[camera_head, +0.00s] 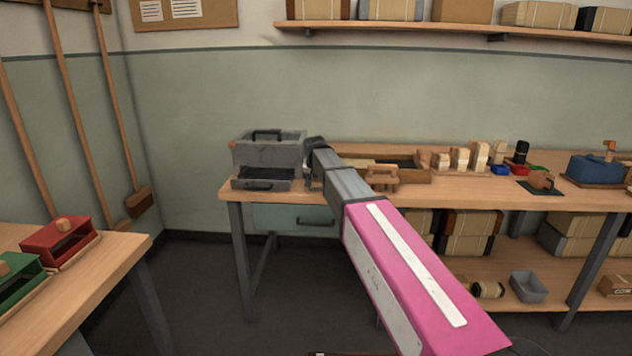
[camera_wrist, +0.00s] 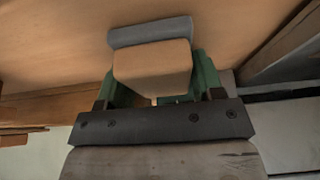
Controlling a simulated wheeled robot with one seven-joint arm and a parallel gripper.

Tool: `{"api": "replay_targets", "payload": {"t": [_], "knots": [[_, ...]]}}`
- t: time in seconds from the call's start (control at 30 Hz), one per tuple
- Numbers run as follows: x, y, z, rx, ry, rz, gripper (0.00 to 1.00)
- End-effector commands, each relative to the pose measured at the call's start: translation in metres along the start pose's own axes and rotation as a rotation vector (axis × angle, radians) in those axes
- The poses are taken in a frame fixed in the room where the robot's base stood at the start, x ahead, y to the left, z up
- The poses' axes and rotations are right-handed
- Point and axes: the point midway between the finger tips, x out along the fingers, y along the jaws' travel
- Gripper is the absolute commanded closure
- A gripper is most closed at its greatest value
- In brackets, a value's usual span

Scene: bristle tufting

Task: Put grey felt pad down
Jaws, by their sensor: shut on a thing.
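The grey felt pad (camera_wrist: 152,30) shows in the wrist view as a grey strip along the far edge of a pale wooden block (camera_wrist: 152,62). My gripper (camera_wrist: 158,78) has green fingers on both sides of this block and is shut on it. Bare wooden bench top (camera_wrist: 60,45) lies behind the pad; I cannot tell whether the pad touches it. In the head view my arm reaches to the left part of the back bench (camera_head: 228,187), and the pad and fingertips are hidden there.
A grey metal box with drawers (camera_head: 268,155) stands left of my arm's end. A shallow wooden tray (camera_head: 412,177) and a small wooden stand (camera_head: 381,178) are to its right.

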Motion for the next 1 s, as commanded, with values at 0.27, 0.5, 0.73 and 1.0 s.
{"api": "replay_targets", "payload": {"t": [0.27, 0.5, 0.73, 1.0], "knots": [[0.0015, -0.0001, 0.0006, 0.000, 0.000, 0.000, 0.61], [0.0037, 0.0004, 0.0016, 0.000, -0.001, 0.002, 0.14], [0.0042, 0.0022, 0.0021, 0.000, -0.002, 0.005, 0.14], [-0.0014, 0.0030, 0.0007, 0.001, -0.003, 0.006, 0.14]]}}
